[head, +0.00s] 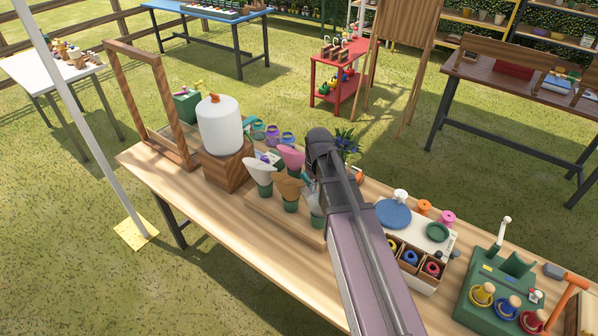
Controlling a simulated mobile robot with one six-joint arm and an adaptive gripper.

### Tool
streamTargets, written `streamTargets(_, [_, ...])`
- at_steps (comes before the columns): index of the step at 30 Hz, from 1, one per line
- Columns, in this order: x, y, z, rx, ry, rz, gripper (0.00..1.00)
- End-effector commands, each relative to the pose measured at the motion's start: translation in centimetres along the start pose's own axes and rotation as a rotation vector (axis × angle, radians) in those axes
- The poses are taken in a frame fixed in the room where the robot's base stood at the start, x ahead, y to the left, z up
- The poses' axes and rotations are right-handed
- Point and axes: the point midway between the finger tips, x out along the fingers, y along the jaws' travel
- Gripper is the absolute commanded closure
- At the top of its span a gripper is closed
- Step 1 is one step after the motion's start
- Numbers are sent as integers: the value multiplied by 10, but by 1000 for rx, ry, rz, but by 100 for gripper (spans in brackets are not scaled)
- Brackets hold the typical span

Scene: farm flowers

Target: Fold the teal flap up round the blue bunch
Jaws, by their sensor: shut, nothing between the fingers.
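My arm reaches over the workbench, and its dark end with my gripper (319,150) is beside the blue bunch (346,143). My gripper is shut and empty; its fingertips are mostly hidden behind the arm. The blue bunch shows blue flowers and dark green leaves just right of the arm's end, its lower part hidden. A small teal patch (307,181) shows at the left edge of the arm, perhaps the teal flap; I cannot tell how it lies against the bunch.
White, orange and pink paper cones (289,186) stand in green holders left of the arm. A white tank (219,125) on a wooden block and a wooden frame (150,105) stand farther left. A blue plate (393,214), spool box (413,262) and green stand (505,290) are right.

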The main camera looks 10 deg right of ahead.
Motion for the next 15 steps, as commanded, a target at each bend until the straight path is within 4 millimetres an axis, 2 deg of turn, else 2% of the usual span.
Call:
streamTargets(1, [2,6,-24,-42,0,-3,100])
streamTargets(9, [7,24,-112,-307,7,-24,100])
streamTargets(15, [10,31,-148,-434,12,-32,100])
